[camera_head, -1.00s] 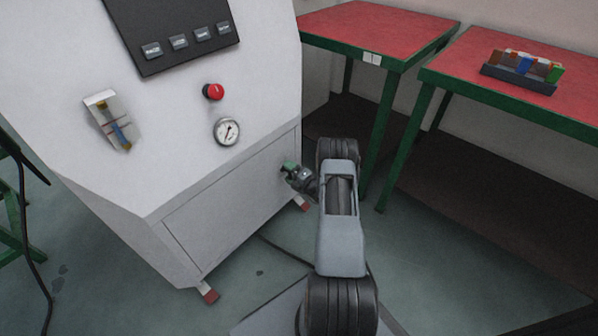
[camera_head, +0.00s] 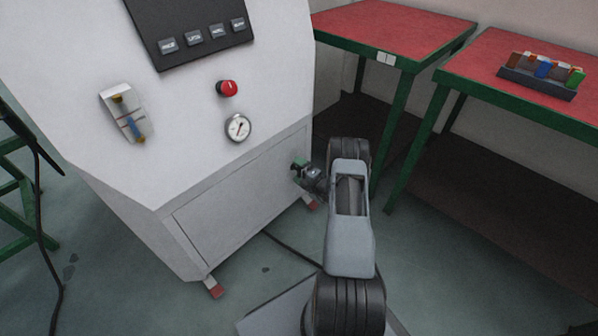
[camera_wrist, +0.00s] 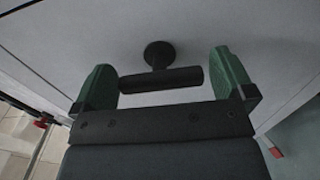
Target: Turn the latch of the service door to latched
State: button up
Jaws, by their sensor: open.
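The service door (camera_head: 235,195) is the pale lower panel of the white cabinet in the head view; it looks closed. Its latch (camera_wrist: 160,80) is a dark T-shaped handle with a round base on the door face, seen in the wrist view. Its bar lies roughly level across that picture, slightly tilted. My gripper (camera_wrist: 163,72) is open, with one green finger near each end of the bar and gaps beside it. In the head view my gripper (camera_head: 300,172) is at the upper right of the door and hides the latch.
A red-topped table (camera_head: 385,30) and a second one (camera_head: 475,65) with a small rack (camera_head: 540,76) stand at right. A dark cable (camera_head: 290,250) lies on the floor.

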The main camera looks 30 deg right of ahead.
jog(key=p+v, duration=0.3)
jog(key=v, duration=1)
jog(key=shift+s+p, duration=0.3)
jog(key=shift+s, duration=0.05)
jog(key=shift+d, duration=0.15)
jog(key=a+r+n+g+y+p, duration=0.2)
jog(key=a+r+n+g+p, duration=0.3)
jog(key=a+r+n, duration=0.5)
jog(key=a+r+n+g+y+p, duration=0.4)
jog(key=r+n, duration=0.3)
jog(key=r, duration=0.6)
jog(key=a+r+n+g+y+p, duration=0.1)
jog(key=a+r+n+g+p, duration=0.5)
jog(key=r+n, duration=0.45)
jog(key=s+a+r+n+h+p, duration=0.1)
jog(key=s+r+n+h+p, duration=0.2)
jog(key=r+n, duration=0.4)
jog(key=s+a+r+n+h+p, duration=0.2)
jog(key=s+r+n+h+p, duration=0.2)
jog(key=r, duration=0.8)
jog(key=s+a+r+n+t+h+p, duration=0.1)
jog(key=s+a+r+n+h+p, duration=0.1)
jog(key=s+r+n+h+p, duration=0.2)
jog(key=s+r+n+p, duration=0.3)
jog(key=r+n+p, duration=0.1)
jog(key=n, duration=0.4)
jog(key=shift+a+r, duration=0.25)
jog(key=shift+r, duration=0.65)
